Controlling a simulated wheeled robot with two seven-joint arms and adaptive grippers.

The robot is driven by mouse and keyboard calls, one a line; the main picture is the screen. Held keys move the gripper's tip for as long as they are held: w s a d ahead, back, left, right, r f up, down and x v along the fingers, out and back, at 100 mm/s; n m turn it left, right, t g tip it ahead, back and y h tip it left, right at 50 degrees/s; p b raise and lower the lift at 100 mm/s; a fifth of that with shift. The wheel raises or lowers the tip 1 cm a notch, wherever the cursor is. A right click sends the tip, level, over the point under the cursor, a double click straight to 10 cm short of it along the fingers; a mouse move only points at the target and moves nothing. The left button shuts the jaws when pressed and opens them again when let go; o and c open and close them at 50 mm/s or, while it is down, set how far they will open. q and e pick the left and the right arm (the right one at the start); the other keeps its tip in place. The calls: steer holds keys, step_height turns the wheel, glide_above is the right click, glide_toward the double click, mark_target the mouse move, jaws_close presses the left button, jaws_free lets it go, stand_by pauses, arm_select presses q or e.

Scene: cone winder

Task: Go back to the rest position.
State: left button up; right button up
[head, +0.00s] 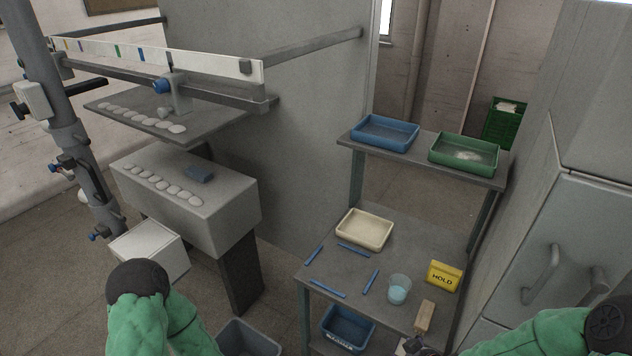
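My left arm (150,310), in a green sleeve with a black joint, comes in at the bottom left. Its gripper is out of the picture. My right arm (540,335) comes in at the bottom right, also green. A small dark and pale part at the bottom edge, near the table's front, looks like the tip of my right gripper (412,347). It is mostly cut off, so its opening does not show. A wooden-handled tool (425,316) is just above it; I cannot tell whether the two touch.
The table (330,283) holds a cream tray (364,230), blue sticks, a cup (398,289) and a yellow HOLD block (444,275). Blue (385,133) and green (464,153) trays stand on the shelf above. The winder (190,205) is left, a grey cabinet (585,220) right, bins (348,328) below.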

steer(key=s+a+f+m+g, duration=0.1)
steer(key=s+a+f+g, duration=0.1)
steer(key=s+a+f, duration=0.3)
steer(key=s+a+f+m+g+y+b, duration=0.1)
steer(key=s+a+f+g, duration=0.2)
steer(key=s+a+f, duration=0.3)
step_height(320, 180, down, 4)
steer(key=shift+a+f+m, duration=0.25)
steer(key=shift+a+m, duration=0.15)
steer(key=shift+a, duration=0.4)
